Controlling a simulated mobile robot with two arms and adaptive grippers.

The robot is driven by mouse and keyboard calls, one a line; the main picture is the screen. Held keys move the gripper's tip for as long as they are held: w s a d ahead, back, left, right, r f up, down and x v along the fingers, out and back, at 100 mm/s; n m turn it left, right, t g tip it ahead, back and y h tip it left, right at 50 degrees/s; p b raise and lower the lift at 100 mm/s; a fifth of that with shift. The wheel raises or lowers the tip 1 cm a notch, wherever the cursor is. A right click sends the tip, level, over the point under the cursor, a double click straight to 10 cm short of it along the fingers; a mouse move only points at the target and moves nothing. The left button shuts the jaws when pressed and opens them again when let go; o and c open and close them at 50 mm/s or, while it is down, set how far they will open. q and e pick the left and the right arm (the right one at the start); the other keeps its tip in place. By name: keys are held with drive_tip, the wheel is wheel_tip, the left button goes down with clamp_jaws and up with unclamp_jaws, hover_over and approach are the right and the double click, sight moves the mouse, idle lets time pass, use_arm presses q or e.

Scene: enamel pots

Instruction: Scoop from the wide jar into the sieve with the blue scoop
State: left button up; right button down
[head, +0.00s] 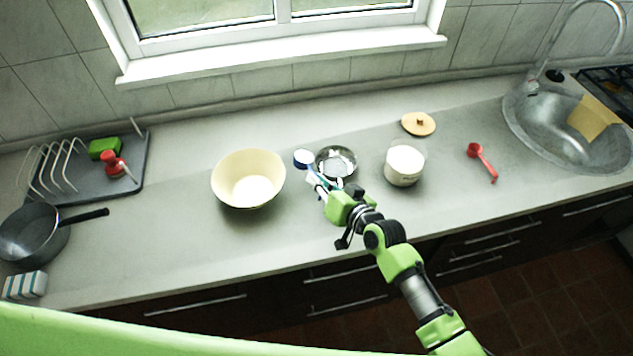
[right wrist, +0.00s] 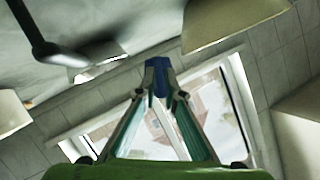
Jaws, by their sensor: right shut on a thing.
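My right gripper (head: 322,188) is shut on the blue scoop (head: 303,158), whose small round head shows just beyond the fingers, between the cream bowl and the sieve. In the right wrist view a blue part of the scoop (right wrist: 157,66) sits between the fingertips. The metal sieve (head: 337,160), round and shiny, is just right of the scoop, partly hidden by the gripper. The wide jar (head: 404,167), white and without a lid on it, stands right of the sieve; its contents are not clear. My left gripper is not in view.
A cream bowl (head: 248,180) stands left of the scoop. A wooden lid (head: 418,124) lies behind the jar, and a red scoop (head: 482,160) to its right. A sink (head: 540,140) is at right; a rack tray (head: 95,185) and dark pan (head: 30,235) are at left.

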drive_tip(key=shift+w+d+f+b, duration=0.1)
drive_tip(key=shift+d+f+b, duration=0.05)
drive_tip(key=shift+f+b, duration=0.45)
drive_tip(key=shift+w+d+r, duration=0.1)
drive_tip(key=shift+d, duration=0.05)
drive_tip(key=shift+w+d+r+m+y+b, duration=0.1)
drive_tip(key=shift+w+d+m+y+b, duration=0.25)
drive_tip(key=shift+b, duration=0.55)
drive_tip(key=shift+w+d+r+m+y+b, duration=0.1)
drive_tip(key=shift+d+r+m+y+b, duration=0.1)
drive_tip(key=shift+d+m+b, duration=0.55)
drive_tip(key=shift+w+d+r+m+y+b, duration=0.1)
drive_tip(key=shift+w+d+m+y+b, duration=0.15)
drive_tip(key=shift+b, duration=0.85)
drive_tip(key=shift+w+d+r+m+t+y+b, duration=0.15)
drive_tip(key=shift+w+d+m+t+y+b, duration=0.5)
drive_tip(key=shift+m+b, duration=1.5)
drive_tip(key=shift+w+d+r+m+t+y+b, duration=0.2)
drive_tip(key=shift+d+m+y+b, duration=0.7)
drive_tip(key=shift+m+b, duration=1.25)
drive_tip(key=shift+w+d+r+m+t+y+b, duration=0.1)
drive_tip(key=shift+w+d+m+t+y+b, duration=0.65)
drive_tip(key=shift+m+b, duration=1.4)
